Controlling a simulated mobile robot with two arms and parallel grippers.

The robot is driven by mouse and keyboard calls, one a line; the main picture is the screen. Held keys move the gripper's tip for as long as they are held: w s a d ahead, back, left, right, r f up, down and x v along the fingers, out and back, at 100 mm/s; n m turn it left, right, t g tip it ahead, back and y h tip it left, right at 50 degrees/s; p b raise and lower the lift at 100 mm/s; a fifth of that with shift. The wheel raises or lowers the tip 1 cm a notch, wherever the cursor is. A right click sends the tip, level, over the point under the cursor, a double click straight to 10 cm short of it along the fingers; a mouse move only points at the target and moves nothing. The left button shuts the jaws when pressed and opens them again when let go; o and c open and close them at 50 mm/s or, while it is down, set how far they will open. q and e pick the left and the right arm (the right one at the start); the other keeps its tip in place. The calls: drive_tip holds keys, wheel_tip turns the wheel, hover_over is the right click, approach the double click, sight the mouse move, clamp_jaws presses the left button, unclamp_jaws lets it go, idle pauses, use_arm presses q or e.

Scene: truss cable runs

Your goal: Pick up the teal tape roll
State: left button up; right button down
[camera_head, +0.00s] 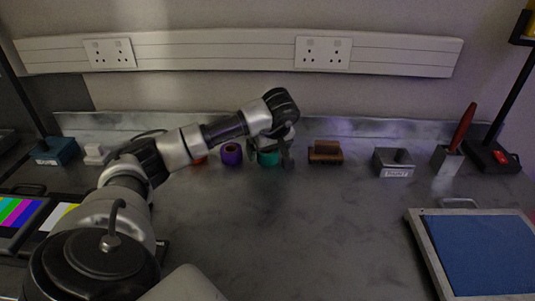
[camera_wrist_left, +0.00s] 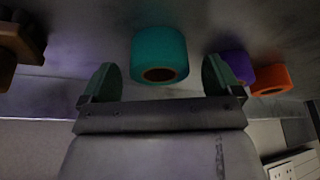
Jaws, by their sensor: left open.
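The teal tape roll (camera_head: 268,158) stands on the grey worktop near the back wall. In the left wrist view the teal tape roll (camera_wrist_left: 160,50) shows upper middle, its brown core facing the camera. My left gripper (camera_head: 270,153) hangs over it and partly covers it in the head view. In the wrist view the open fingers of my left gripper (camera_wrist_left: 159,80) show one to each side of the roll, with gaps on both sides. I cannot tell how far down the fingers reach along it. My right gripper is not in view.
A purple roll (camera_head: 231,154) and an orange roll (camera_wrist_left: 270,80) stand close on one side. A brown block (camera_head: 325,152) is on the other side. Further right are a grey labelled block (camera_head: 393,162) and a blue panel (camera_head: 480,252). The middle worktop is clear.

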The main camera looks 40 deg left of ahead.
use_arm(q)
drive_tip(key=shift+w+a+f, duration=0.1)
drive_tip(key=shift+a+f, duration=0.15)
drive_tip(key=shift+f, duration=0.3)
drive_tip(key=c, duration=1)
drive_tip(key=shift+r, duration=0.1)
drive_tip(key=shift+r, duration=0.1)
